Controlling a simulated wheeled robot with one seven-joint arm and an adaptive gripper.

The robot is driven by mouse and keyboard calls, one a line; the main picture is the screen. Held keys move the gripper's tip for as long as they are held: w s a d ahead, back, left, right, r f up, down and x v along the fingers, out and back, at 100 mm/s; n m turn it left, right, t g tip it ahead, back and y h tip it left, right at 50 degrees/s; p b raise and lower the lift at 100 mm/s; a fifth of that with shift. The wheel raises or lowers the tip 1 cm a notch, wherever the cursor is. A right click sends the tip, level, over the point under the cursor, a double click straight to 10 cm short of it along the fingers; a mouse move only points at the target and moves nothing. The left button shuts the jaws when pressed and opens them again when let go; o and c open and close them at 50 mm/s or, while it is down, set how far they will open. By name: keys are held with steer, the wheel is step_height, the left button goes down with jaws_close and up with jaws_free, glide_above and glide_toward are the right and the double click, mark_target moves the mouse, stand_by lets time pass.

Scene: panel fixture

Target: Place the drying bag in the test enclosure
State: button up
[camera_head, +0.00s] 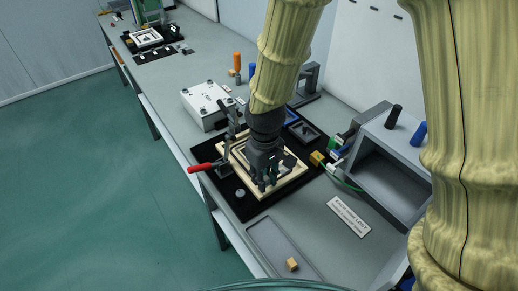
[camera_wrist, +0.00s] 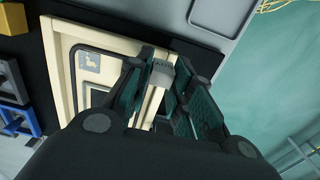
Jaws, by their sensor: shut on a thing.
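My gripper (camera_head: 267,183) is low over a cream, frame-like enclosure (camera_head: 290,181) on a black mat, pointing down. In the wrist view my gripper (camera_wrist: 162,76) is shut on a small pale packet with dark print, which looks like the drying bag (camera_wrist: 161,73). The bag is between the fingertips, over the cream rim of the enclosure (camera_wrist: 64,78). Whether it touches the enclosure is unclear. The enclosure's inner panel carries a grey label. In the head view the gripper hides the bag and part of the enclosure.
A red-handled clamp (camera_head: 205,167) stands at the enclosure's left. A white box (camera_head: 205,102) is behind. A grey open-fronted housing (camera_head: 392,170) with a green cable is at right.

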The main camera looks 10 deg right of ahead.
steer(key=w+p, duration=0.1)
steer(key=w, duration=0.3)
steer(key=w+d+f+p, duration=0.1)
steer(key=w, duration=0.4)
steer(key=w+d, duration=0.1)
steer(key=w, duration=0.4)
steer(key=shift+f+p, duration=0.35)
steer(key=shift+p, duration=0.05)
steer(key=shift+s+f, duration=0.1)
steer(key=shift+f, duration=0.25)
steer(key=shift+a+f+p, duration=0.1)
steer(key=shift+f+p, duration=0.45)
steer(key=shift+f, duration=0.8)
steer(key=shift+f, duration=0.15)
steer(key=o, duration=0.7)
